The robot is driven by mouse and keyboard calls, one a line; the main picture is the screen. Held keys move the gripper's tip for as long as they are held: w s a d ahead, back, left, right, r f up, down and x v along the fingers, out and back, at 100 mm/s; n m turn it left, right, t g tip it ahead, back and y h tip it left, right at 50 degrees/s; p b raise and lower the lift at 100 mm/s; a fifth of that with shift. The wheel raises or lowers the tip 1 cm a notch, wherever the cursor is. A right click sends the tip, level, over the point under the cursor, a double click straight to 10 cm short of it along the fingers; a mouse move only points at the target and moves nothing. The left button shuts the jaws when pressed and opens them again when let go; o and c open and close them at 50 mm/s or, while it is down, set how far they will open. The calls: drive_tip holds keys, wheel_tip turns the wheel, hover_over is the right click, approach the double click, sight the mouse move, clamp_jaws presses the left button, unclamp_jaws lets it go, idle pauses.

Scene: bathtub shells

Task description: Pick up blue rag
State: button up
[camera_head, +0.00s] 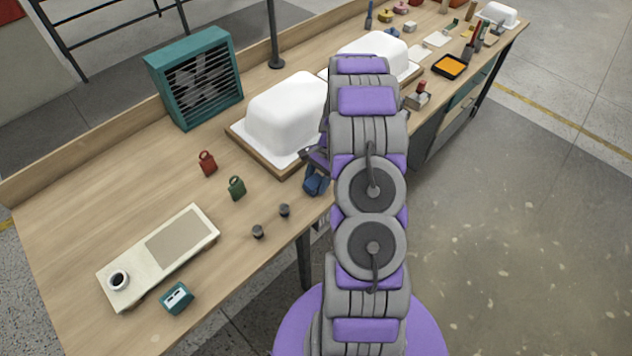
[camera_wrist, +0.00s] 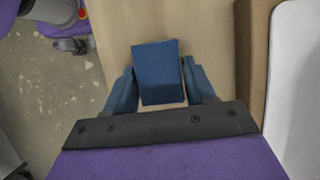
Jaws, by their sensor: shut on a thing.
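The blue rag (camera_wrist: 158,70) shows in the wrist view as a folded dark blue block between the two fingers of my gripper (camera_wrist: 160,88). The fingers lie close along its left and right sides, and my gripper is shut on it. In the head view a dark blue patch, the rag (camera_head: 315,185), shows at the table's front edge, just left of my arm. My arm hides much of my gripper there. I cannot tell whether the rag touches the tabletop or is a little above it.
A white tub shell (camera_head: 287,112) on a wooden base stands close behind my gripper; another shell (camera_head: 375,50) is farther back. A green padlock (camera_head: 236,188), a red padlock (camera_head: 207,162) and two small dark knobs (camera_head: 284,210) lie left. A teal fan box (camera_head: 195,78) stands at the back.

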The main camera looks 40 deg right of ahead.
sight(315, 180)
drive_tip(key=shift+d+r, duration=0.1)
drive_tip(key=shift+d+r, duration=0.15)
drive_tip(key=r, duration=0.1)
drive_tip(key=r+p, duration=0.1)
drive_tip(key=r, duration=0.1)
drive_tip(key=shift+w+d+r, duration=0.1)
drive_tip(key=shift+d, duration=0.1)
drive_tip(key=s+d+p, duration=0.1)
drive_tip(key=s+d, duration=0.3)
drive_tip(key=s, duration=0.3)
drive_tip(key=s+d+r+p, duration=0.1)
drive_tip(key=s+d+p, duration=0.1)
drive_tip(key=s, duration=0.4)
drive_tip(key=shift+s+d+r, duration=0.15)
drive_tip(key=shift+s+d, duration=0.25)
drive_tip(key=shift+d, duration=0.5)
